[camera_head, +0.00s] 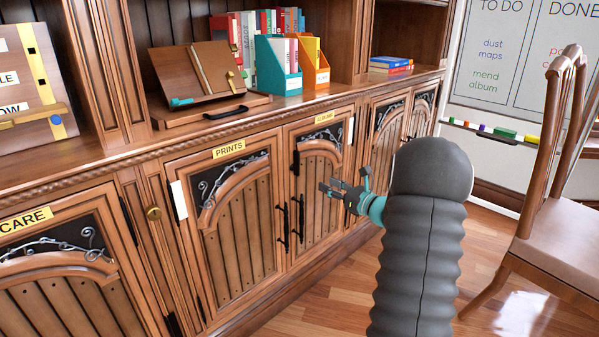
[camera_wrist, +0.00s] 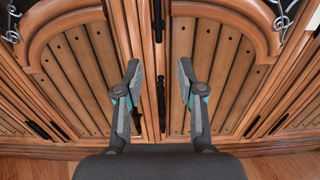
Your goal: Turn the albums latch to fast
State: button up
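The albums door (camera_head: 318,190) is a shut wooden cabinet door under a yellow label (camera_head: 324,117), right of the prints door. A dark upright handle (camera_head: 300,218) is on its left side. A small dark fitting (camera_head: 295,163) sits higher on that edge; I cannot tell whether it is the latch, nor its setting. My gripper (camera_head: 338,190) is in front of the albums door in the head view. In the wrist view my gripper (camera_wrist: 158,76) is open and empty, with a dark upright fitting (camera_wrist: 161,104) on the door seam seen between the fingers.
The prints door (camera_head: 240,225) is left of the albums door. A wooden chair (camera_head: 550,205) stands on the right. The shelf above holds a wooden stand (camera_head: 195,70) and file boxes (camera_head: 278,65). Wooden floor (camera_head: 330,300) is clear in front of the cabinet.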

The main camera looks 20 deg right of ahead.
aim_at(299, 171)
jog(key=p+x, duration=0.1)
jog(key=x, duration=1.2)
jog(key=shift+a, duration=0.1)
grip_shut()
